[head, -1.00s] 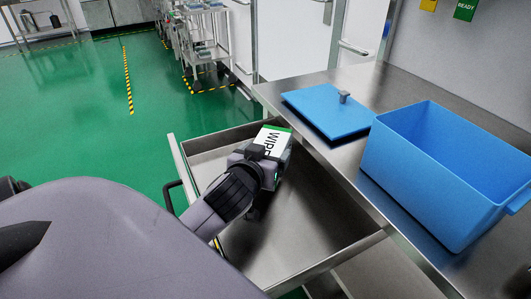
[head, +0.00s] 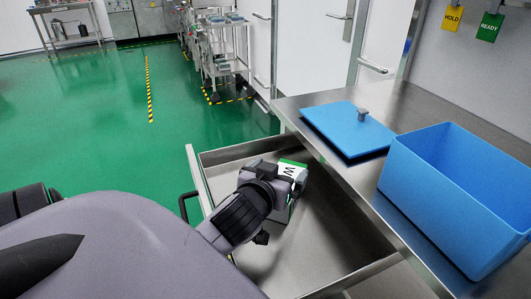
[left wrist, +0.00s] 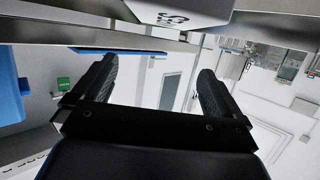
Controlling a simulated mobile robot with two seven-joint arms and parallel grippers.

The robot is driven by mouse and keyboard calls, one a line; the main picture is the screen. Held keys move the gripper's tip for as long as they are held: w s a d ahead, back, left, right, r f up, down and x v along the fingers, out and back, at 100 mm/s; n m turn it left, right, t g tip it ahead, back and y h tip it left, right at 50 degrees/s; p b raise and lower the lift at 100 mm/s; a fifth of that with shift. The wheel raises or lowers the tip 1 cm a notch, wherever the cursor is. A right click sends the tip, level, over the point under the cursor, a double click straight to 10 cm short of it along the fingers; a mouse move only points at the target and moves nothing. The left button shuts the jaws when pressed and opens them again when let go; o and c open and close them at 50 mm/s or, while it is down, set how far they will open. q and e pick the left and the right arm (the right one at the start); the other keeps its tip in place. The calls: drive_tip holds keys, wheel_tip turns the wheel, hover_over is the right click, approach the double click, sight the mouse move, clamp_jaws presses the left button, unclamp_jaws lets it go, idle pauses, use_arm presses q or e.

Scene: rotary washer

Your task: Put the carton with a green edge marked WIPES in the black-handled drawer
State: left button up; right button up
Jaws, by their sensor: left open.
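The WIPES carton (head: 289,171) is white with a green edge and lies inside the open drawer (head: 335,232), near its far end. Only a W of its label shows. The drawer's black handle (head: 184,205) is on its front, at left. My left gripper (head: 266,182) is over the drawer, in front of the carton, and hides part of it. In the left wrist view my left gripper (left wrist: 156,72) has its fingers wide apart with nothing between them. The carton (left wrist: 180,11) shows at the top edge there, beyond the fingertips. My right gripper is not in view.
A steel counter (head: 400,105) stands right of the drawer, with a blue lid (head: 345,130) and an open blue bin (head: 450,180) on it. The near part of the drawer floor is bare. A trolley (head: 225,60) stands at the back on green floor.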

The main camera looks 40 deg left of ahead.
use_arm(q)
drive_tip(key=p+v, duration=0.4)
drive_tip(key=v, duration=0.5)
drive_tip(key=shift+s+p, duration=0.25)
drive_tip(key=shift+p, duration=0.15)
